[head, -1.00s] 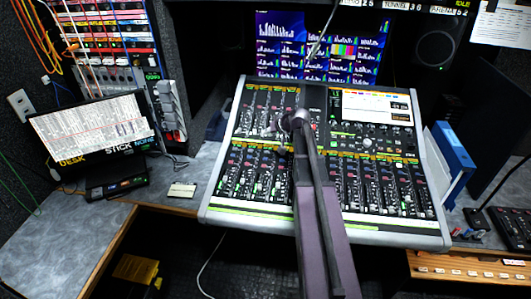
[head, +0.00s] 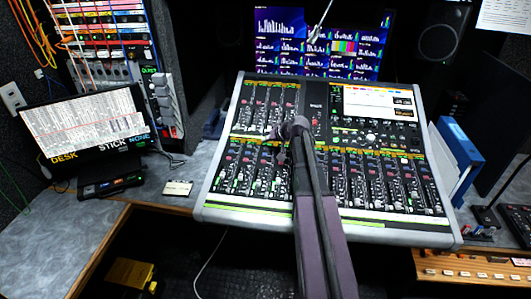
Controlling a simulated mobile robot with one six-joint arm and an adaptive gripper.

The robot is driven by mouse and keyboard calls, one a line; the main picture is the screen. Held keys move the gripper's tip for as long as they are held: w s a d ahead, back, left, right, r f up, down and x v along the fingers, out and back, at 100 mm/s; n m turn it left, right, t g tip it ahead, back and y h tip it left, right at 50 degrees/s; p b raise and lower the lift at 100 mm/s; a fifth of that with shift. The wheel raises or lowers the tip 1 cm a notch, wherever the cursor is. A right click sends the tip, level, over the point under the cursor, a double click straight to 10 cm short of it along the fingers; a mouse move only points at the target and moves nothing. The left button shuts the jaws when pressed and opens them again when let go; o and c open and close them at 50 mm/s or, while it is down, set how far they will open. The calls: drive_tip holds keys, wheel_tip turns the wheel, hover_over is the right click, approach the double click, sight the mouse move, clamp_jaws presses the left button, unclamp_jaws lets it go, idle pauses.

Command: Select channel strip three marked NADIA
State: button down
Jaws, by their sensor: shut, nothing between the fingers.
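The mixing console (head: 330,218) stands tilted in the middle of the head view, with an upper and a lower bank of channel strips (head: 240,175). Its strip labels are too small to read, so I cannot tell which one is marked NADIA. My arm reaches up from the bottom over the console's centre. My gripper (head: 279,148) is at its far end, over the left half of the panel between the two banks. It is small and dark, shut and empty. My arm hides some strips near the middle. I cannot tell whether the gripper touches the panel.
A screen reading DESK, STICK, NONE (head: 82,125) stands on the left desk. A multi-panel monitor (head: 320,45) is behind the console. Cables hang upper left.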

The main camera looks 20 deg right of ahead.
sight(266, 152)
drive_tip(key=shift+w+f+b, duration=0.1)
drive_tip(key=shift+f+b, duration=0.3)
drive_tip(key=shift+f, duration=0.25)
drive_tip(key=shift+w+d+f+b, duration=0.1)
drive_tip(key=shift+d+f+b, duration=0.05)
drive_tip(key=shift+f+b, duration=0.7)
idle(2.0)
drive_tip(key=shift+r, duration=0.15)
drive_tip(key=shift+r+p, duration=0.75)
drive_tip(key=shift+p, duration=0.1)
drive_tip(key=shift+r, duration=0.1)
drive_tip(key=shift+s+a+r+p, duration=0.1)
drive_tip(key=shift+s+r+p, duration=0.05)
drive_tip(key=shift+r+p, duration=0.7)
drive_tip(key=shift+s+a+r+p, duration=0.1)
drive_tip(key=shift+r+p, duration=0.6)
drive_tip(key=shift+p, duration=0.1)
drive_tip(key=shift+s+a+r+p, duration=0.1)
drive_tip(key=shift+s+r+p, duration=0.05)
drive_tip(key=shift+r+p, duration=0.7)
drive_tip(key=shift+a+f, duration=0.1)
